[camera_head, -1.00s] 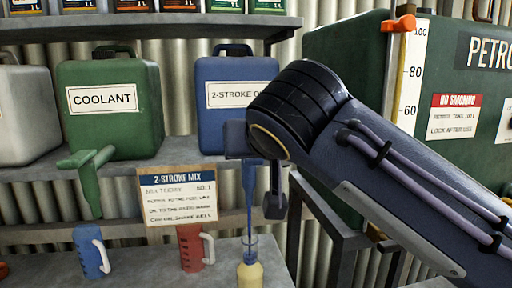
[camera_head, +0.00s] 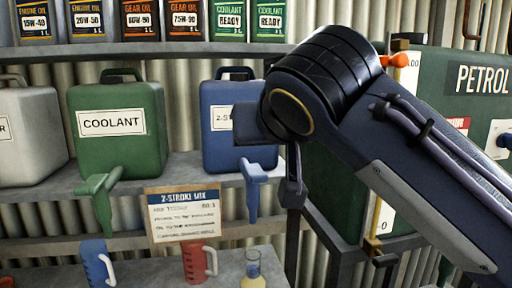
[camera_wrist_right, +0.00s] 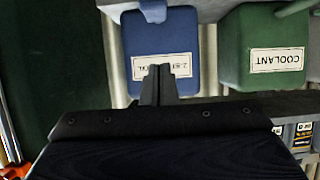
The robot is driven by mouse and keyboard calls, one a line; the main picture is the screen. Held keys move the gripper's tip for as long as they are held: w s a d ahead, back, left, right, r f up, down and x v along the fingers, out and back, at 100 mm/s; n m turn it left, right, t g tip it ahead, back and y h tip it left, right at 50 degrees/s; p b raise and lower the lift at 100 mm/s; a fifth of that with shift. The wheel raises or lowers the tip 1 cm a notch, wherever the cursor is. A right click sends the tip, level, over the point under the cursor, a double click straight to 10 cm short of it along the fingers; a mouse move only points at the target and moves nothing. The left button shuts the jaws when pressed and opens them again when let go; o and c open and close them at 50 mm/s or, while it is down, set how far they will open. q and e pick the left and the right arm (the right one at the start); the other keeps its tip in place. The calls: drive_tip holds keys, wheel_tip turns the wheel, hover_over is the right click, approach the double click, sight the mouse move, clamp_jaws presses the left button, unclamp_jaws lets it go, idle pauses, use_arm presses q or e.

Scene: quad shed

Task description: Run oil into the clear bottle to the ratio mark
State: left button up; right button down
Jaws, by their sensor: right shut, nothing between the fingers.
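The clear bottle (camera_head: 252,269) stands at the bottom edge of the head view, with pale yellow liquid in its lower part. Its base is cut off, and I cannot make out a ratio mark. The blue 2-stroke oil container (camera_head: 226,156) stands on the shelf above, its label partly covered by my right arm. Its blue tap (camera_head: 252,186) points down above the bottle, apart from it, with no stream visible. My right gripper (camera_head: 292,192) is shut and empty, just right of the tap. In the wrist view its fingers (camera_wrist_right: 157,84) overlap the blue container's label.
A green coolant container (camera_head: 120,150) with a green tap stands to the left. A mix card (camera_head: 182,215) hangs on the shelf edge, above a blue jug (camera_head: 95,263) and a red jug (camera_head: 195,262). A green petrol tank (camera_head: 455,85) is at right.

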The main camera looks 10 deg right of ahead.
drive_tip(key=s+r, duration=0.3)
drive_tip(key=s, duration=0.1)
drive_tip(key=shift+d+r+p, duration=0.25)
drive_tip(key=shift+r+p, duration=0.05)
drive_tip(key=shift+r, duration=0.05)
idle(0.4)
drive_tip(key=s+d+f+g, duration=0.2)
drive_tip(key=d+f, duration=0.1)
drive_tip(key=f, duration=0.6)
drive_tip(key=s+d+f+n+g, duration=0.1)
drive_tip(key=d+f, duration=0.3)
drive_tip(key=f, duration=0.4)
drive_tip(key=s+d+f+g, duration=0.2)
drive_tip(key=d+f, duration=0.1)
drive_tip(key=f, duration=0.6)
drive_tip(key=s+f+m+g+y, duration=0.1)
drive_tip(key=s+f+y, duration=0.1)
drive_tip(key=s+f, duration=0.3)
drive_tip(key=s+f+m+g+y, duration=0.1)
drive_tip(key=s+f, duration=0.4)
drive_tip(key=f, duration=0.7)
drive_tip(key=shift+s+a+f+m+y, duration=0.15)
drive_tip(key=shift+a+f+m+y, duration=0.15)
drive_tip(key=shift+a+m+y, duration=0.1)
